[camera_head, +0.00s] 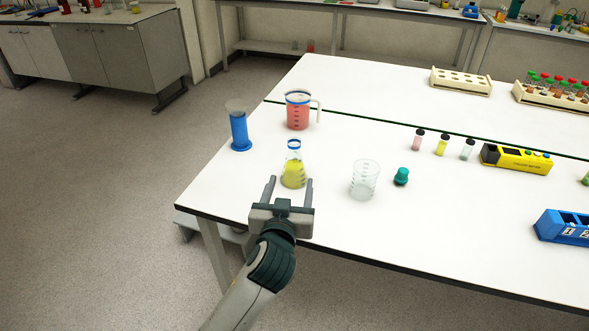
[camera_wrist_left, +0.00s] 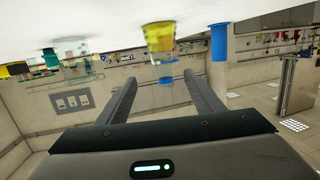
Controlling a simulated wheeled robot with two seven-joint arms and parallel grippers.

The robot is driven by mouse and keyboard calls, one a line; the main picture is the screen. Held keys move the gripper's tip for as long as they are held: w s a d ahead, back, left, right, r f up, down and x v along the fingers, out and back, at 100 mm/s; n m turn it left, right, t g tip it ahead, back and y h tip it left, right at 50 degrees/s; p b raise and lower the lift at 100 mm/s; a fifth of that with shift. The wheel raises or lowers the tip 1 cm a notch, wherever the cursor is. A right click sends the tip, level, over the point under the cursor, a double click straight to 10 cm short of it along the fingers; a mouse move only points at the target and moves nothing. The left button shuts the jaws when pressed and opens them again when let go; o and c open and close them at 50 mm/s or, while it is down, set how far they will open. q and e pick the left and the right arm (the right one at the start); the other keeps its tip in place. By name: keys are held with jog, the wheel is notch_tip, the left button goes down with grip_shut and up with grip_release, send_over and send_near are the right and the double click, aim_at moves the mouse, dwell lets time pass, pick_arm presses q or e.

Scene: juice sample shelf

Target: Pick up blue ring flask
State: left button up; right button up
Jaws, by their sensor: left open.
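The blue ring flask (camera_head: 293,170) is a conical glass flask with yellow liquid and a blue ring at its neck. It stands upright near the table's left end. My left gripper (camera_head: 289,184) is open, with one finger on each side of the flask's lower part in the head view, and nothing is gripped. In the left wrist view, which looks upside down, the flask (camera_wrist_left: 160,45) appears beyond the open fingers of my left gripper (camera_wrist_left: 160,85). Whether the fingers reach fully around it is unclear. My right gripper is not in view.
A blue cylinder (camera_head: 239,130) and a beaker of red liquid (camera_head: 298,112) stand behind the flask. An empty glass beaker (camera_head: 364,179) and a teal stopper (camera_head: 401,176) stand to its right. The white table (camera_head: 350,235) is clear in front of these.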

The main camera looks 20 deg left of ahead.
aim_at(296, 162)
pick_arm(q)
jog(key=p+x, duration=0.1)
jog(key=x, duration=0.5)
jog(key=shift+r+p, duration=0.15)
jog(key=shift+p, duration=0.25)
jog(key=p+x, duration=0.1)
jog(key=x, duration=0.4)
jog(key=shift+w+a, duration=0.1)
jog(key=shift+w+a+f, duration=0.1)
jog(key=shift+w+f, duration=0.15)
jog(key=shift+w, duration=0.3)
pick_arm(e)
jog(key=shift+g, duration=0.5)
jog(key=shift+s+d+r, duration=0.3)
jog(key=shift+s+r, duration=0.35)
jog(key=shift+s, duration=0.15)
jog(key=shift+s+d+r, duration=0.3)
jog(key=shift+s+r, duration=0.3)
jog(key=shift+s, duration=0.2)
pick_arm(q)
jog(key=shift+w+p, duration=0.1)
jog(key=shift+p, duration=0.25)
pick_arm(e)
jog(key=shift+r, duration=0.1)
